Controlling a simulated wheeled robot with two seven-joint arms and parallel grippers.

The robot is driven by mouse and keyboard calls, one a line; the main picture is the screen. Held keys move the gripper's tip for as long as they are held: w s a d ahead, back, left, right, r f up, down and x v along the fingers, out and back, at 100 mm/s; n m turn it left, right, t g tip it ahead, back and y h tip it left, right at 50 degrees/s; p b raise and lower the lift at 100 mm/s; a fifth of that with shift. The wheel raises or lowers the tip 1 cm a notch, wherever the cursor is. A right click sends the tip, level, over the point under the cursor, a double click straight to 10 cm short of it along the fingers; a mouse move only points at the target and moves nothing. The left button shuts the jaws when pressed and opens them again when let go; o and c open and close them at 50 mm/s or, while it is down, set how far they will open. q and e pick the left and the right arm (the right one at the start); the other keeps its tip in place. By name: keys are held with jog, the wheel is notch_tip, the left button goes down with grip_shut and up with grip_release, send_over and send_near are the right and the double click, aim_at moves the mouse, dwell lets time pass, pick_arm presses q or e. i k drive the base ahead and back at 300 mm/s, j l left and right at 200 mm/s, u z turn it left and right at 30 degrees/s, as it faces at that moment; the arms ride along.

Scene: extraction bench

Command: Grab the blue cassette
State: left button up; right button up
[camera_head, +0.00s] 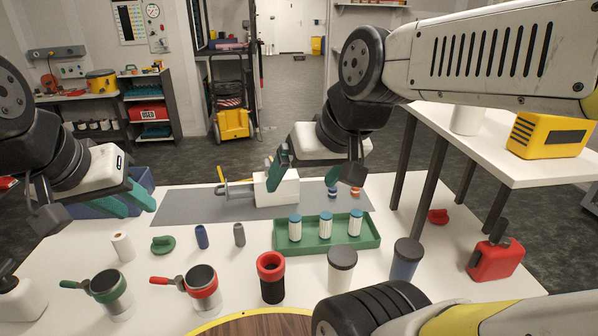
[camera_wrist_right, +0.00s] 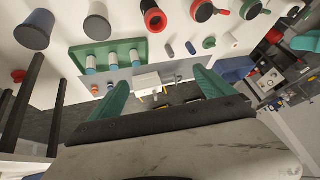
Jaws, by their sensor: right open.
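A small blue cylinder (camera_head: 201,236) stands upright on the white bench beside a grey one (camera_head: 239,235); it also shows in the right wrist view (camera_wrist_right: 190,47). A small blue-and-white piece (camera_head: 332,192) lies on the grey mat beside an orange one (camera_head: 355,191). I cannot tell for certain which is the blue cassette. My left gripper (camera_head: 126,202) looks open and empty above the bench's left side.
A green tray (camera_head: 370,240) holds three white cartridges with blue caps. Red-handled (camera_head: 202,283) and green-handled (camera_head: 110,288) cups, lidded jars and a red can (camera_head: 494,260) stand around the bench. A blue bin (camera_head: 143,179) is beyond the left gripper. A raised side table stands at right.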

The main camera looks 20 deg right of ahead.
aim_at(331, 193)
jog(key=l+u, duration=0.2)
jog(key=l, duration=0.25)
jog(key=k+l+u, duration=0.15)
jog(key=l, duration=0.25)
jog(key=k+l+u, duration=0.2)
jog(key=l, duration=0.2)
jog(key=i, duration=0.05)
